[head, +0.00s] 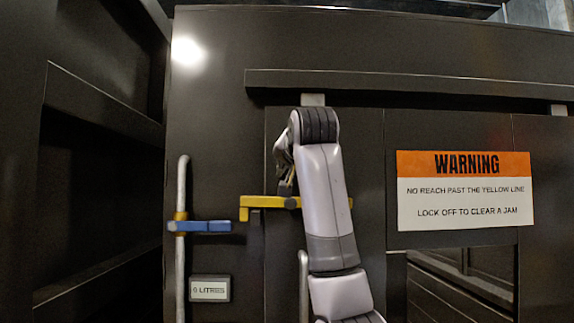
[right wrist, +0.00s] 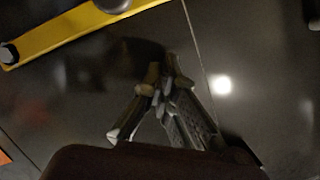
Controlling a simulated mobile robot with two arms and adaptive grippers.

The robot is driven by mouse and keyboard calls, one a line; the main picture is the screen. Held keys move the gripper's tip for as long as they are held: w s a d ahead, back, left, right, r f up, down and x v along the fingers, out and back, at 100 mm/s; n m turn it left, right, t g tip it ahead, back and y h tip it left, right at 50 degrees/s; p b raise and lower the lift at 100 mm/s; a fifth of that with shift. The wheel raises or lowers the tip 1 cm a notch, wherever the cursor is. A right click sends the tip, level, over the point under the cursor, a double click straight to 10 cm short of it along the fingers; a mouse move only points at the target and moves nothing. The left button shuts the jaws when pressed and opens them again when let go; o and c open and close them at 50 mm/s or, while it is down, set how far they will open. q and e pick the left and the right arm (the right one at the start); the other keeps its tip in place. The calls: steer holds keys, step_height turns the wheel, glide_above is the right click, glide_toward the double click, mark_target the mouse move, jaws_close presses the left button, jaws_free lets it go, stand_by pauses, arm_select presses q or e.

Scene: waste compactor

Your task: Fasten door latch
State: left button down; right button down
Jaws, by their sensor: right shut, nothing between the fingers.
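The yellow door latch bar (head: 262,202) lies level across the dark door, with a short downturned tip at its left end. A blue bracket (head: 205,226) is left of that tip and slightly lower, with a small gap between them. My right gripper (head: 287,188) is at the bar's middle in the head view, partly hidden by my own wrist. In the right wrist view, my gripper (right wrist: 163,78) is shut and empty, with the yellow bar (right wrist: 70,27) apart from its fingertips at upper left. My left gripper is out of view.
A vertical grey handle rod (head: 181,270) with a yellow collar stands at left beside the blue bracket. A warning sign (head: 465,190) is on the right panel, above an opening. A long rail (head: 410,84) runs above the door. A small label plate (head: 210,289) is low left.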

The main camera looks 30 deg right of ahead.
steer(key=a+b+v, duration=0.1)
steer(key=b+v, duration=0.3)
steer(key=v, duration=0.5)
steer(key=shift+w, duration=0.2)
steer(key=shift+s+a, duration=0.1)
